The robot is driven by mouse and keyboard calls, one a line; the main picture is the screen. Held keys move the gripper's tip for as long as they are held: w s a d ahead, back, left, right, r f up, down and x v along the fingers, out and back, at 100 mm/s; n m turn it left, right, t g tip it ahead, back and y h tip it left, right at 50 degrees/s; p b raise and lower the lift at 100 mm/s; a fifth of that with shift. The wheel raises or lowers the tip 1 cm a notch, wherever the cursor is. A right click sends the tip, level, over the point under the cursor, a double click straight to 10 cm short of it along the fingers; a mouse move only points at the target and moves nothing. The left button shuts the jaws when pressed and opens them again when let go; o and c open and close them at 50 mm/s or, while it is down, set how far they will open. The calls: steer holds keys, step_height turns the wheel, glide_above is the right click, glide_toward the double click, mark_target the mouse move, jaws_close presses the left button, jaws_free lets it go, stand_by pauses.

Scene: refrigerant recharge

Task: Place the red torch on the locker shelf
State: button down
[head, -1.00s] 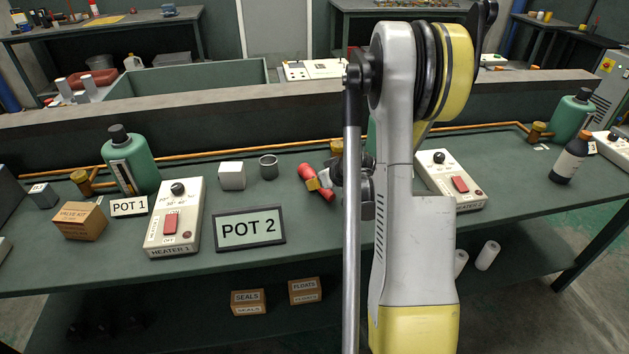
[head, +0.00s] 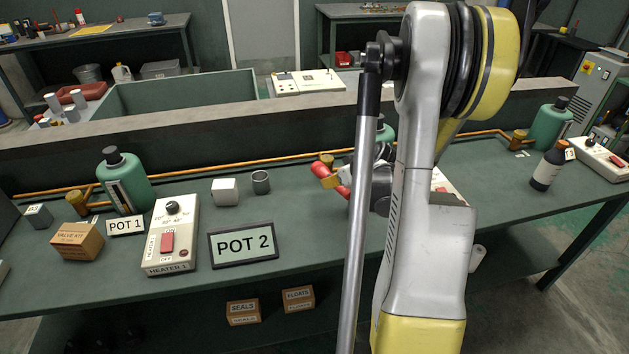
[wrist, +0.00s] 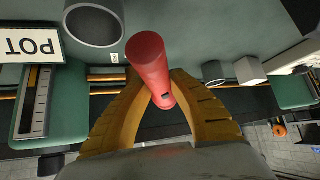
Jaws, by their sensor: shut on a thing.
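The red torch (head: 343,191) is a red cylinder held in my gripper (head: 334,179) above the bench, right of the small grey cup. In the wrist view the torch (wrist: 150,65) stands out between the yellow fingers of my gripper (wrist: 163,95), which are closed around its body. My arm hides part of the gripper in the head view. I cannot make out the locker shelf in either view.
The green bench (head: 300,222) carries the POT 2 sign (head: 243,244), the HEATER 1 box (head: 170,236), a white cube (head: 225,191), a grey cup (head: 261,182) and green bottles. A dark bottle (head: 547,167) stands at right. Bare bench lies between the POT 2 sign and my arm.

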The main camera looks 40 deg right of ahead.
steer(key=s+d+r, duration=0.2)
steer(key=s, duration=0.1)
steer(key=w+a, duration=0.4)
steer(key=a, duration=0.6)
steer(key=w+a, duration=0.5)
steer(key=a, duration=0.5)
steer(key=a+r+n, duration=0.1)
steer(key=a, duration=0.9)
steer(key=a+r+y, duration=0.1)
steer(key=a+r, duration=0.1)
steer(key=a, duration=0.8)
steer(key=shift+r+n+p, duration=0.25)
steer(key=shift+n+p, duration=0.15)
steer(key=shift+p, duration=0.05)
